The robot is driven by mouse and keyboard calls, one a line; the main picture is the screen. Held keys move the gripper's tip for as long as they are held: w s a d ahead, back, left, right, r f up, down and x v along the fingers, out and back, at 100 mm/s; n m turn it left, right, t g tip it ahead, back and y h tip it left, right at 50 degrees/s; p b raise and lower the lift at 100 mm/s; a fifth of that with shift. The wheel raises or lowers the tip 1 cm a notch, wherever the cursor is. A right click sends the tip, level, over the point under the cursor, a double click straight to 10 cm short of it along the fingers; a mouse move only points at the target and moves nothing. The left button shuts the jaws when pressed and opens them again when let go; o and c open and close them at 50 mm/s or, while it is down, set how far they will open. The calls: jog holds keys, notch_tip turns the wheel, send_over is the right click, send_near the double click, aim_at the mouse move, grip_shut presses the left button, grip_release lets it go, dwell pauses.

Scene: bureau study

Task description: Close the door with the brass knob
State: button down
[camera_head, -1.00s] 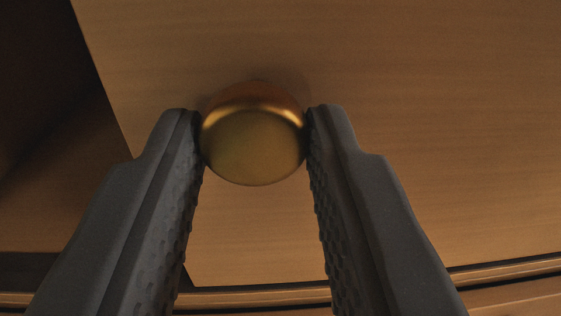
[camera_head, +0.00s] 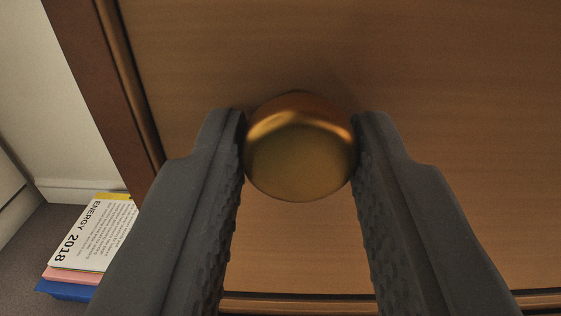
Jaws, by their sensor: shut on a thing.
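The round brass knob (camera_head: 301,150) sits on a brown wooden door (camera_head: 450,110) in the head camera view. My gripper (camera_head: 301,140) is shut on the knob, with one dark finger touching each side. The door's left edge lies close along the cabinet's frame (camera_head: 100,90), with no dark opening showing there. The door's lower edge runs along a wooden rail (camera_head: 295,305) at the bottom of the view. The fingers hide parts of the door and of the lower edge.
At the lower left, a stack of books or folders (camera_head: 93,235) lies on the grey floor (camera_head: 25,240), its top one marked "ENERGY 2018". A pale wall (camera_head: 35,100) with a white skirting board (camera_head: 80,188) stands behind it.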

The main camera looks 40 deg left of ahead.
jog(key=shift+s+a, duration=0.25)
jog(key=shift+a, duration=0.25)
jog(key=c, duration=1.1)
grip_release()
jog(key=shift+s+r, duration=0.1)
jog(key=shift+d, duration=0.2)
jog(key=shift+d, duration=0.1)
jog(key=shift+s+d, duration=0.2)
jog(key=shift+d, duration=0.1)
jog(key=p+v, duration=0.2)
jog(key=v, duration=1)
jog(key=shift+s+d+p, duration=0.15)
jog(key=shift+s+p, duration=0.2)
jog(key=shift+s, duration=0.05)
